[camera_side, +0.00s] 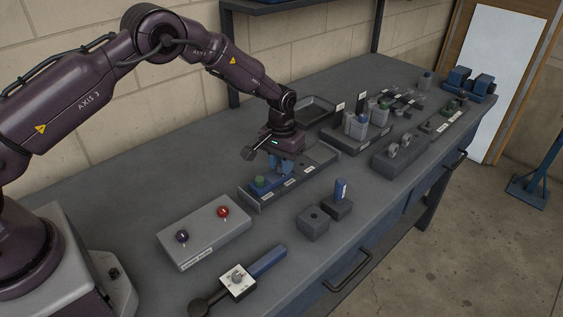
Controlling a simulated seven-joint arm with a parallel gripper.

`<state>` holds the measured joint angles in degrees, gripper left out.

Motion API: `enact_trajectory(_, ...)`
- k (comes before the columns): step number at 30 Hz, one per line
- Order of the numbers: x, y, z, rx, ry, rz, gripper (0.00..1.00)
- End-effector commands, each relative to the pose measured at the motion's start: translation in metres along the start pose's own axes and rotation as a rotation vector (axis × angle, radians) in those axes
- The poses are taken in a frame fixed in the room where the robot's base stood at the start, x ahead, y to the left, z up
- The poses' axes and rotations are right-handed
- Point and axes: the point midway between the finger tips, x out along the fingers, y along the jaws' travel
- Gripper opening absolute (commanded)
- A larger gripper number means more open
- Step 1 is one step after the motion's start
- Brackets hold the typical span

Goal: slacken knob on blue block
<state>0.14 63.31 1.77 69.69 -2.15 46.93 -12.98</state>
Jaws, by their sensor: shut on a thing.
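The blue block (262,189) sits at the left end of a dark, labelled tray (308,182) in the middle of the bench. A small dark green round part (259,181) shows on its left end. My gripper (281,172) points down over the right part of the block, its bluish fingers low. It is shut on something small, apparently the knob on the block. The fingers hide the knob, so its turn and its fit on the block cannot be seen.
A grey box (205,238) with a red and a purple knob stands front left. A blue-handled tool (265,262) and two dark blocks (314,224) lie nearer the front edge. Racks with bottles (357,127) stand to the right.

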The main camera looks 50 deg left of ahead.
Motion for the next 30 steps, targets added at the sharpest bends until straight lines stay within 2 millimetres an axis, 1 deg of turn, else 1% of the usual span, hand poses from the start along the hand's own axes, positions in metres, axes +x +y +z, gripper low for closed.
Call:
enact_trajectory(3,0.002,0.0,0.002,0.001,-0.005,-0.001,0.01)
enact_trajectory(4,0.002,0.0,0.002,0.001,-0.005,-0.001,0.31)
enact_trajectory(5,0.002,0.0,0.002,0.001,-0.005,-0.001,0.38)
enact_trajectory(6,0.002,0.0,0.001,0.001,-0.005,-0.001,0.47)
enact_trajectory(7,0.002,0.0,0.001,0.001,-0.004,-0.001,0.51)
enact_trajectory(15,0.0,0.0,0.001,0.002,-0.002,0.0,0.51)
enact_trajectory(17,-0.003,0.0,0.0,0.002,-0.002,0.0,0.51)
enact_trajectory(19,-0.01,0.0,0.0,0.002,0.0,0.0,0.51)
enact_trajectory(23,-0.034,0.0,0.0,0.002,0.002,0.001,0.51)
enact_trajectory(30,-0.087,0.0,0.0,0.002,0.001,0.001,0.51)
